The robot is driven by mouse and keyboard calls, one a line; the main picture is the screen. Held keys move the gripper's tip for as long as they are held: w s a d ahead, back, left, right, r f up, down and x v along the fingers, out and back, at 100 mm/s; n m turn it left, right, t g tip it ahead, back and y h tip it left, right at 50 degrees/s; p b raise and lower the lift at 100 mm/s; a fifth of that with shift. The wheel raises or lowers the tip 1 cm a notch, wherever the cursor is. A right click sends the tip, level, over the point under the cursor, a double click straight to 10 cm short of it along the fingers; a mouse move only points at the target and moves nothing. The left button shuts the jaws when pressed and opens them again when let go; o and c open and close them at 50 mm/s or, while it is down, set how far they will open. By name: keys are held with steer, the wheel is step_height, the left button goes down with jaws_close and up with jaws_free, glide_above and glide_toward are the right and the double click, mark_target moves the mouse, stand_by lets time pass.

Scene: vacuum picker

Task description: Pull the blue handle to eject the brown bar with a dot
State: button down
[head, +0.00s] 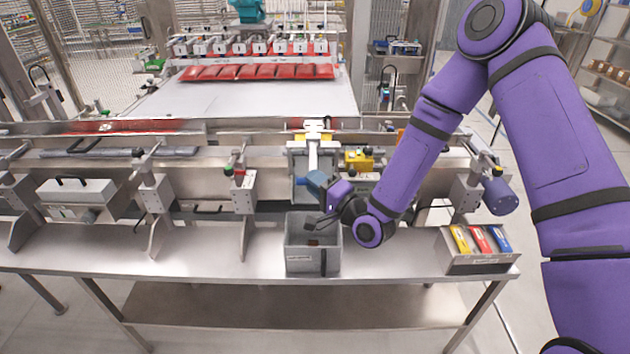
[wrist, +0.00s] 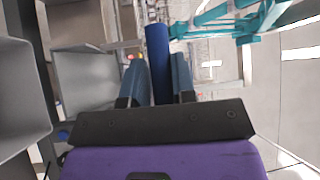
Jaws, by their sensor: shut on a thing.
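In the wrist view a dark blue cylindrical handle (wrist: 157,45) sits between the two blue-grey fingers of my gripper (wrist: 159,78), which is shut on it. In the head view my gripper (head: 317,181) is at the middle of the machine's front, above the grey bin. Only a small blue end of the handle (head: 302,181) shows there, to the left of the fingers. A small brownish patch (head: 313,242) shows inside the bin; I cannot tell if it is the brown bar, and no dot can be made out.
The open grey bin (head: 298,262) stands on the steel bench (head: 180,247) just below my gripper. A holder with yellow, red and blue pieces (head: 480,262) is at the bench's right end. Red packs (head: 258,73) lie in a row at the back. The bench left of the bin is mostly clear.

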steer(key=shift+s+a+r, duration=0.1)
steer(key=shift+s, duration=0.1)
steer(key=c, duration=1)
jaws_free()
steer(key=shift+s, duration=0.15)
steer(key=v, duration=1.1)
steer(key=shift+r, duration=0.1)
